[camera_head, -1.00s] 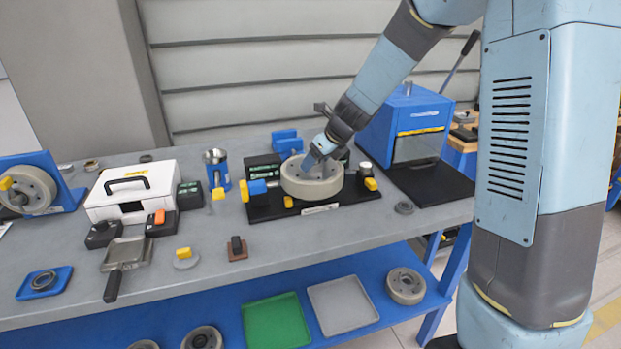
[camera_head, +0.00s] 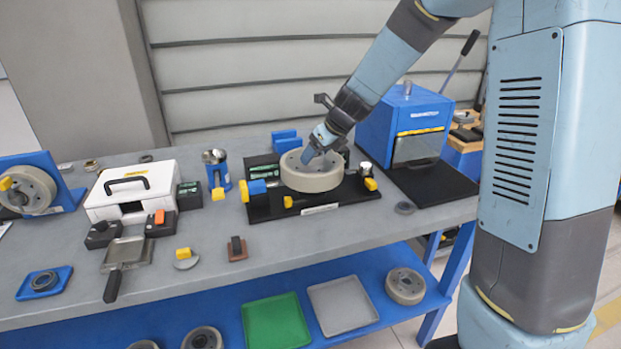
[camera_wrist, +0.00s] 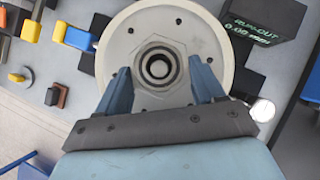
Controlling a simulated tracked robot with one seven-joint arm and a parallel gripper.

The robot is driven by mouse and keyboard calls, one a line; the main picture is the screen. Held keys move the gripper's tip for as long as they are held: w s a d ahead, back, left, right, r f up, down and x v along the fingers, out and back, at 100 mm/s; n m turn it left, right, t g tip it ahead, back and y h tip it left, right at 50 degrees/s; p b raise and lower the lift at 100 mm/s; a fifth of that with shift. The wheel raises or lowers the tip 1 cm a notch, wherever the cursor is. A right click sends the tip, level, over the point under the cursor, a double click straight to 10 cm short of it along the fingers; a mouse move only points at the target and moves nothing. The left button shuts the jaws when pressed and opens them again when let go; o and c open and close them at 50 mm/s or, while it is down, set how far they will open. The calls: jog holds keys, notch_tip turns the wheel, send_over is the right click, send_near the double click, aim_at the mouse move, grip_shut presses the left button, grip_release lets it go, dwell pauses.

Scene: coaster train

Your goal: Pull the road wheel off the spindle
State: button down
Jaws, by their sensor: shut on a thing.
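The road wheel (camera_head: 313,181) is a pale grey, flat round wheel, held level over the black fixture base (camera_head: 345,202). In the wrist view the wheel (camera_wrist: 205,40) faces me, with a dark ringed bore at its middle. My gripper (camera_head: 314,157) reaches down onto it from the upper right. In the wrist view the two blue fingers of my gripper (camera_wrist: 160,72) stand either side of the raised hub, shut on the wheel. The wheel hides most of the spindle, so I cannot tell how much is still inside the bore.
A blue and yellow handle (camera_head: 257,188) is left of the wheel, and a black run-out readout (camera_wrist: 262,20) is beside it. A blue machine (camera_head: 405,125) stands at the right, a white case (camera_head: 133,190) at the left.

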jog(key=shift+w+r, duration=0.1)
jog(key=shift+r, duration=4.05)
jog(key=shift+r, duration=1.9)
